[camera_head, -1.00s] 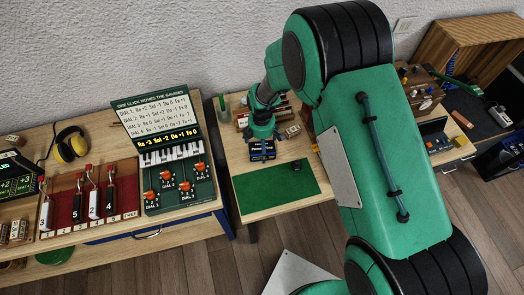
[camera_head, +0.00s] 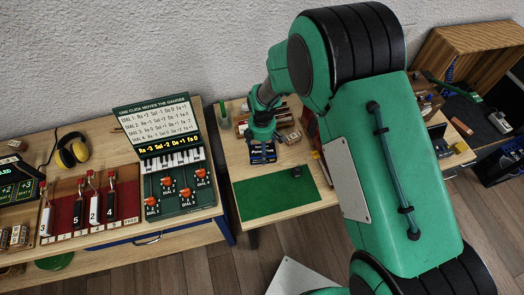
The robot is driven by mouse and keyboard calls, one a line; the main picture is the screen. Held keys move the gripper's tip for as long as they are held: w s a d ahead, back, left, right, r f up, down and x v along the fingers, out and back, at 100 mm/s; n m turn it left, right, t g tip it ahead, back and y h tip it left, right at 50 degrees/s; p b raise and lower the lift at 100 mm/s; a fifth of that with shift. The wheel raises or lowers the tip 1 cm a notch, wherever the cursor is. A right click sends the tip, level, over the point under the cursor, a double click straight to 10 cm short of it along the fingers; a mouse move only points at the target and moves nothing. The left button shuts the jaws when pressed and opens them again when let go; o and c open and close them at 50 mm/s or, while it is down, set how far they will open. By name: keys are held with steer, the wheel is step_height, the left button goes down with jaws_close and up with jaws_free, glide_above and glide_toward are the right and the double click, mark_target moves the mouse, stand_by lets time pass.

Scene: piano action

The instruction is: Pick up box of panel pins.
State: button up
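The box of panel pins (camera_head: 262,152) is a small dark blue box with white lettering and a pale band. It is on the wooden bench just behind the green mat (camera_head: 277,194). My gripper (camera_head: 262,138) is directly above the box, pointing down, at or very close to its top. The fingers are small and dark here, and I cannot tell whether they are open or shut, or whether they touch the box.
A small dark object (camera_head: 296,172) sits at the mat's back right. A green cup (camera_head: 224,115) stands at the back left, and small wooden items (camera_head: 290,135) lie right of my gripper. The dial panel (camera_head: 178,190) stands on the left bench. The mat is mostly clear.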

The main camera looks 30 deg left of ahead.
steer(key=s+d, duration=0.3)
steer(key=s+d+r+p, duration=0.1)
steer(key=s+d, duration=0.3)
steer(key=s+d+r, duration=0.1)
steer(key=s+d, duration=0.3)
steer(key=shift+s+d, duration=0.15)
